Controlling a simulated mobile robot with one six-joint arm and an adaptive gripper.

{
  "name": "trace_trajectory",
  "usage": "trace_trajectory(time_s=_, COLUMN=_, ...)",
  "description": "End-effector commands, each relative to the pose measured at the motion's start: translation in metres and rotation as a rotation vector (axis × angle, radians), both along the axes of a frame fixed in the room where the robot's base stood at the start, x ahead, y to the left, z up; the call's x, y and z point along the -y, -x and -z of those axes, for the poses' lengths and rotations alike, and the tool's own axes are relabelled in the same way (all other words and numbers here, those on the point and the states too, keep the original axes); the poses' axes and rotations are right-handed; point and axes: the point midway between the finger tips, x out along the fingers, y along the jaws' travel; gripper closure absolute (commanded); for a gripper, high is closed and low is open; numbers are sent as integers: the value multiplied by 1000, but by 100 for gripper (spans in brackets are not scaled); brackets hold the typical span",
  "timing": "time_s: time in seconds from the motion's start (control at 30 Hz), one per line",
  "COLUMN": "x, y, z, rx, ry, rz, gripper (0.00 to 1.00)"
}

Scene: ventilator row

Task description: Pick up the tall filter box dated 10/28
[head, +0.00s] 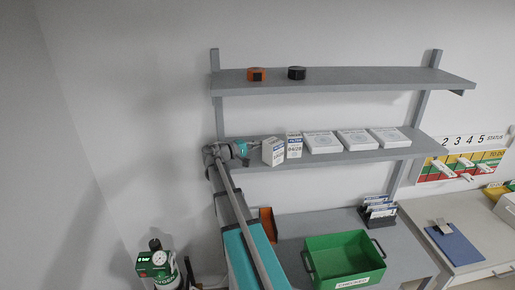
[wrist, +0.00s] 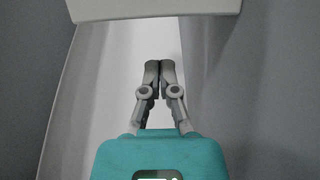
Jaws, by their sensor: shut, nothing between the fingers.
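Two tall white filter boxes stand at the left end of the middle shelf. The left box (head: 273,152) is turned at an angle, and its date is too small to read surely. The right box (head: 294,146) faces forward with a dark label band; its date seems to start with 04 but is not clear. My gripper (head: 257,146) is just left of the left box, at the shelf's left end. In the wrist view my gripper (wrist: 152,66) has its fingertips together with nothing between them. A pale edge (wrist: 155,8) crosses the top there; I cannot tell what it belongs to.
Flat white boxes (head: 322,142) lie along the middle shelf (head: 345,156) to the right. The upper shelf (head: 360,77) holds an orange roll (head: 257,74) and a black roll (head: 297,73). A green crate (head: 343,258) stands on the bench below. A left upright (head: 215,95) stands near my gripper.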

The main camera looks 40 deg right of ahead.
Motion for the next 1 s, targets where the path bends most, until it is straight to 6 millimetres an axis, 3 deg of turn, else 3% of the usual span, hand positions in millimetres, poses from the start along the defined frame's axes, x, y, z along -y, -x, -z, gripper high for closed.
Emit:
trace_trajectory(time_s=0.3, x=-55, y=-10, z=0, rx=0, ry=0, rz=-1, gripper=100)
trace_trajectory(time_s=0.5, x=-81, y=-16, z=0, rx=0, ry=0, rz=-1, gripper=100)
trace_trajectory(time_s=0.7, x=-95, y=-19, z=0, rx=0, ry=0, rz=0, gripper=100)
trace_trajectory(time_s=1.0, x=-99, y=-20, z=0, rx=0, ry=0, rz=0, gripper=100)
